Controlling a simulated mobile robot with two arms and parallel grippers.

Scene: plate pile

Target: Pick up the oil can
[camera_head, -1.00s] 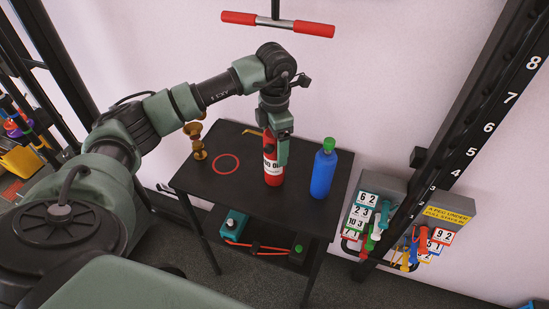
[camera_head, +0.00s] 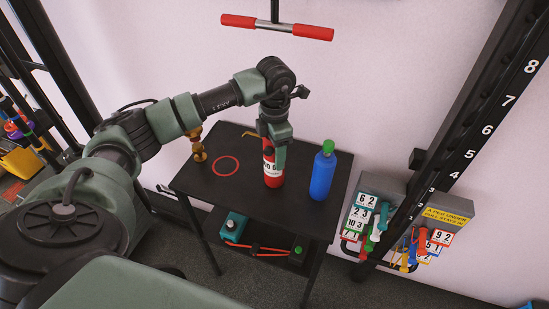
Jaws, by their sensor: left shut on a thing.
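The oil can (camera_head: 272,177) is a red cylinder with a white label and a thin yellowish spout (camera_head: 250,134) pointing left. It is upright at the middle of the small black table (camera_head: 225,193). My left gripper (camera_head: 275,150) reaches down from above and is shut on the oil can's upper part, covering its top. I cannot tell whether the can's base touches the table. My right gripper is not in view.
A blue bottle with a green cap (camera_head: 322,172) stands close to the right of the can. A brass-coloured object (camera_head: 198,147) stands at the table's left, near a red ring (camera_head: 226,166). A red-handled bar (camera_head: 277,26) hangs above. A rack (camera_head: 470,130) stands to the right.

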